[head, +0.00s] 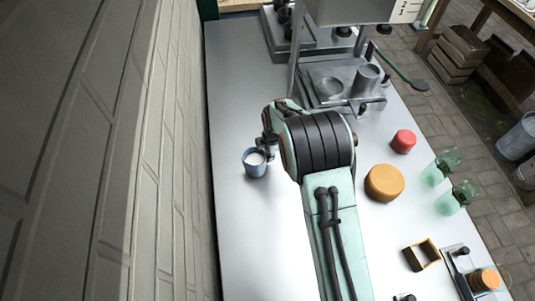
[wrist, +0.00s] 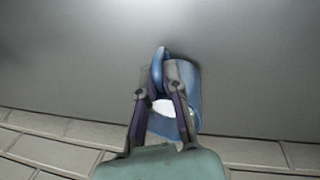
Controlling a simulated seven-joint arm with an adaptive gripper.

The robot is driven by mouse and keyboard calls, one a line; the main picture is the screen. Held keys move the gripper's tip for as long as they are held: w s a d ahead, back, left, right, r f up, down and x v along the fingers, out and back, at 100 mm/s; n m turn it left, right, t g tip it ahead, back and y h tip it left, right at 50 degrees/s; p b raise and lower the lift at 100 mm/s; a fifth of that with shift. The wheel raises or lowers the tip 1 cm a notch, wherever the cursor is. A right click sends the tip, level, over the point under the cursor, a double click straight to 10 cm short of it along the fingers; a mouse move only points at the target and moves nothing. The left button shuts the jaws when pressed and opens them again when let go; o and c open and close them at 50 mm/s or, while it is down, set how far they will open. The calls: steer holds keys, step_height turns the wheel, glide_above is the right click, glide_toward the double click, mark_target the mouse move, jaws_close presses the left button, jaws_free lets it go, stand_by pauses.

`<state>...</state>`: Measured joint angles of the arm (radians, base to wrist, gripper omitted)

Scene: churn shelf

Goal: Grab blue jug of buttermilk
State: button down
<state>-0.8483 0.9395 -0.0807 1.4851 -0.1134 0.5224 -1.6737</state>
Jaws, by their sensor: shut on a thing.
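The blue jug (head: 255,169) with white buttermilk inside is near the wall on the left side of the counter in the head view. My gripper (head: 268,145) is at its upper right side, partly hidden by my arm. In the wrist view the jug (wrist: 193,88) appears behind the fingers, its blue handle (wrist: 160,60) between the tips of my gripper (wrist: 166,78). The gripper is shut on the jug, seemingly at the handle. The fingers hide part of the jug. I cannot tell whether its base touches the counter.
On the grey counter (head: 240,90), a metal stand (head: 335,85) is at the back. A red round (head: 403,141), an orange round (head: 384,183), green glass jars (head: 450,197) and a wooden frame (head: 422,254) are on the right. A brick wall (head: 150,150) borders the left.

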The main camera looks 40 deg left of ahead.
steer(key=shift+r, duration=0.75)
steer(key=s+d+r, duration=0.9)
steer(key=d+r, duration=0.1)
steer(key=r, duration=0.1)
steer(key=shift+s, duration=0.25)
steer(key=shift+d, duration=0.1)
stand_by(1.0)
